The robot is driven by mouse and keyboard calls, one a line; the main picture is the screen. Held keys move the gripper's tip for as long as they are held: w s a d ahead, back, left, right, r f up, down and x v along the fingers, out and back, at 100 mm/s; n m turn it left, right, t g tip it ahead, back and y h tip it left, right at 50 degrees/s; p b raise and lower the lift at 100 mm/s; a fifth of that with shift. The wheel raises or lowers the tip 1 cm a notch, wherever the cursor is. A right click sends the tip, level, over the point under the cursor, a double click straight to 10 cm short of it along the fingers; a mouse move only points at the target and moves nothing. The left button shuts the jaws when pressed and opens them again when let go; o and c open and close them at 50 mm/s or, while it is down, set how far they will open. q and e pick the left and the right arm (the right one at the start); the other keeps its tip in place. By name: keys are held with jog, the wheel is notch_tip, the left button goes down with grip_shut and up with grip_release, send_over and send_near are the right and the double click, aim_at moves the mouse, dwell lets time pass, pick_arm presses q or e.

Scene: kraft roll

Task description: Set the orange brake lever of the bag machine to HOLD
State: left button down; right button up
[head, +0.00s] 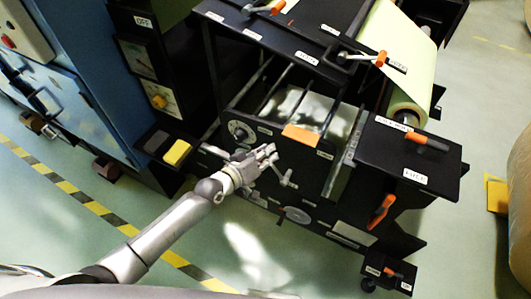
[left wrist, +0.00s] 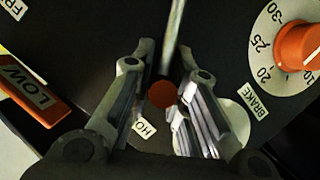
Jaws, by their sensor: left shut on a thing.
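In the left wrist view the brake lever shows as a round orange-red end (left wrist: 162,94) with a metal rod (left wrist: 175,38) above it. My left gripper (left wrist: 160,100) is shut on this lever, one finger on each side of the orange end. A white label reading "HO" (left wrist: 145,128) lies just below it, its rest hidden. A "BRAKE" label (left wrist: 256,101) is to the right. In the head view my left gripper (head: 268,154) is at the black front panel of the machine (head: 265,190); the lever's orange end is hidden there. My right gripper is not in view.
An orange "LOW" part (left wrist: 28,90) is at left. Other orange handles (head: 380,211) and the paper roll (head: 407,112) are to the right. Open floor lies in front.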

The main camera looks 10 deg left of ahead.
pick_arm(q)
jog(key=shift+s+a+f, duration=0.1)
jog(key=shift+s+f, duration=0.1)
jog(key=shift+f, duration=0.3)
jog(key=c, duration=1.5)
grip_release()
jog(key=shift+o, duration=1.1)
jog(key=shift+w+a, duration=0.1)
jog(key=shift+w, duration=0.05)
jog(key=shift+r, duration=0.2)
jog(key=v, duration=1.2)
